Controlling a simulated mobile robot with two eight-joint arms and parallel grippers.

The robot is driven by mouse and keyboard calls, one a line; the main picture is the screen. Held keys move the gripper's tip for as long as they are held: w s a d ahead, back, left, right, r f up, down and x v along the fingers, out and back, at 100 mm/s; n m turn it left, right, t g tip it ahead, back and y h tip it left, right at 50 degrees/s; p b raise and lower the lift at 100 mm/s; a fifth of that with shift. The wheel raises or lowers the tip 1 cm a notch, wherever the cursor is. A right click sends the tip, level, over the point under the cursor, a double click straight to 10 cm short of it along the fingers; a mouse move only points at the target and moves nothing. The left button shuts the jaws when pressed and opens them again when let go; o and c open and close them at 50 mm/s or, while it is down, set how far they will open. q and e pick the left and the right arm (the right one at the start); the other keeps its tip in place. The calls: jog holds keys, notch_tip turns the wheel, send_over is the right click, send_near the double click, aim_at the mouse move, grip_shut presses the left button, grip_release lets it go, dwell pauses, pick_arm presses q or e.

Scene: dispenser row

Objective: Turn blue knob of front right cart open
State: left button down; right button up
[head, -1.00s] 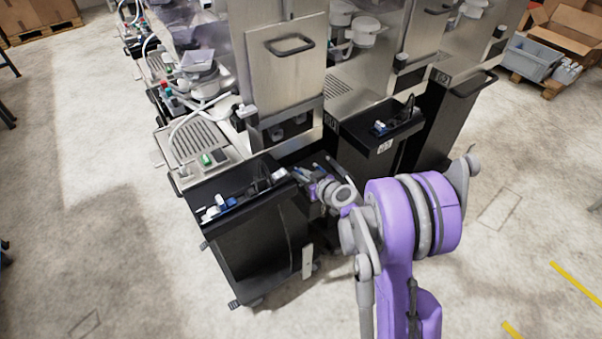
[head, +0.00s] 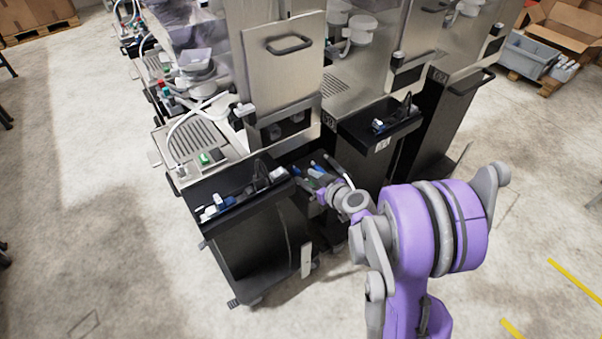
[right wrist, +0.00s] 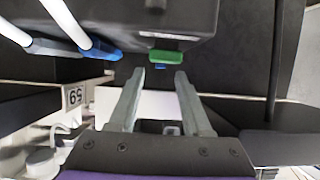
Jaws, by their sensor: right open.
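My right gripper (head: 314,182) reaches between the two front black carts, the left one (head: 262,255) and the right one (head: 368,150). In the right wrist view my right gripper (right wrist: 158,74) is open, with nothing between its fingers. Just beyond its fingertips, a green piece (right wrist: 175,57) sits under a dark box (right wrist: 120,15). A small blue part (right wrist: 160,67) shows below the green piece, mostly hidden; I cannot tell for sure whether it is the blue knob. My left gripper is not in view.
A numbered label (right wrist: 75,96) is at left. Black trays with small items top the carts. Steel machines (head: 285,70) stand behind. The floor (head: 90,240) at left is clear.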

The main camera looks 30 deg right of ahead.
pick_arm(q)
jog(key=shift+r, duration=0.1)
pick_arm(e)
jog(key=v, duration=0.6)
jog(key=shift+s, duration=0.1)
